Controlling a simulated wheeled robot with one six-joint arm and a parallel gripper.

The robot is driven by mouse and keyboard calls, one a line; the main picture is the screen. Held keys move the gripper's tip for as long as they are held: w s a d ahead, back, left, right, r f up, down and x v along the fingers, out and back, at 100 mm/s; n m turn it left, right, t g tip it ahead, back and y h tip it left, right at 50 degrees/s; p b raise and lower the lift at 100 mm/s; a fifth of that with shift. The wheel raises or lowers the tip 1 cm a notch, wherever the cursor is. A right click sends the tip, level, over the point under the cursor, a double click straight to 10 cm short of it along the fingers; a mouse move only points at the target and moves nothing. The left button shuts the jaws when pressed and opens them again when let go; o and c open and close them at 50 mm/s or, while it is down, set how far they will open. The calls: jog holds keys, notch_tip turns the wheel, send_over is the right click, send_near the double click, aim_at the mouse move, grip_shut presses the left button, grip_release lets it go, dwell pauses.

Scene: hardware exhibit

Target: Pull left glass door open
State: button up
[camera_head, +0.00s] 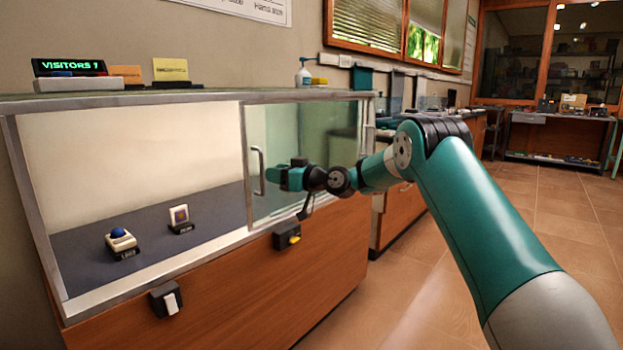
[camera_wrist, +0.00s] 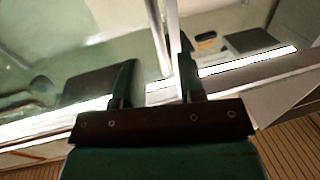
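A long display case has a metal-framed glass front. A greenish glass door (camera_head: 310,150) covers its right part and has a vertical bar handle (camera_head: 258,172) near its left edge. The left part of the front looks clear, and I cannot tell whether glass covers it. My gripper (camera_head: 284,178) is just right of the handle, at about its height. In the wrist view my gripper (camera_wrist: 156,75) has its fingers apart, with nothing clamped. A pale upright bar (camera_wrist: 166,35) shows beyond and between the fingertips; I cannot tell whether it is the handle or the frame.
Inside the case are a blue-buttoned item (camera_head: 118,238) and a small framed item (camera_head: 180,215). Two black boxes, one with a white switch (camera_head: 170,302) and one with a yellow lever (camera_head: 293,239), sit on the lower front. Open floor (camera_head: 420,285) lies to the right.

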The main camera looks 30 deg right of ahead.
jog(key=v, duration=1.1)
jog(key=shift+s+d, duration=0.2)
jog(key=shift+s, duration=0.05)
jog(key=s+a+r+n+g, duration=0.1)
jog(key=s+a+g, duration=0.3)
jog(key=s+a, duration=0.45)
jog(key=s+a+n+g, duration=0.1)
jog(key=s+a+g, duration=0.35)
jog(key=a, duration=0.65)
jog(key=s+a+f+m+g+h, duration=0.1)
jog(key=s+f+g+h, duration=0.15)
jog(key=s, duration=1.15)
jog(key=s+a+f+m+g+h, duration=0.1)
jog(key=s+f+g+h, duration=0.2)
jog(key=s, duration=1.1)
notch_tip(320, 180, up, 31)
jog(key=s+g+p, duration=0.1)
jog(key=p, duration=2.9)
jog(key=shift+d+p, duration=0.2)
jog(key=shift+p, duration=0.15)
